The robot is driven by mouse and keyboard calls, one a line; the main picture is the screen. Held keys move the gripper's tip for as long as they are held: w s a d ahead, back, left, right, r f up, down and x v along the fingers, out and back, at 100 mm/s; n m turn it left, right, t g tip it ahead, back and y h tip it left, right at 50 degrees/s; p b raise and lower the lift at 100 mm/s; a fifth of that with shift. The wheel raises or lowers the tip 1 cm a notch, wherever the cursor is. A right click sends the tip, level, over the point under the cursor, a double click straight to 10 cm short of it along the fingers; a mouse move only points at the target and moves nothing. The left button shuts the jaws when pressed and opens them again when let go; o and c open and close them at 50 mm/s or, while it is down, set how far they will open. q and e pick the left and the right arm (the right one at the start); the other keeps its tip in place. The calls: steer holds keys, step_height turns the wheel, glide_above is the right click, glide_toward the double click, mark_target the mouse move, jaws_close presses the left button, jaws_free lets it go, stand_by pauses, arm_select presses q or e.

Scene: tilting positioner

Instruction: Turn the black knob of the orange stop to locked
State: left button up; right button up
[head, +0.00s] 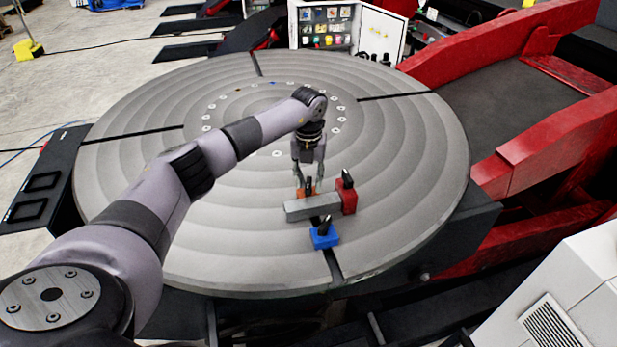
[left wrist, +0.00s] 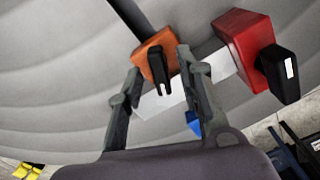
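The orange stop (head: 313,191) sits on the round table behind a grey bar, partly hidden by my left gripper (head: 308,187). In the left wrist view, the orange stop (left wrist: 151,45) carries a black knob (left wrist: 159,68) with a white mark. The fingers of my left gripper (left wrist: 162,70) are apart, one on each side of the knob, with gaps visible. I cannot tell whether they are level with it. The gripper points down at the stop. My right gripper is in neither view.
A red stop (head: 349,199) with a black knob stands at the right end of the grey bar (head: 300,210). A blue stop (head: 324,239) with a black knob stands in front of it. The rest of the round table (head: 400,150) is clear.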

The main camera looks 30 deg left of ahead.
arm_select(q)
steer(key=shift+c, duration=0.3)
jaws_close()
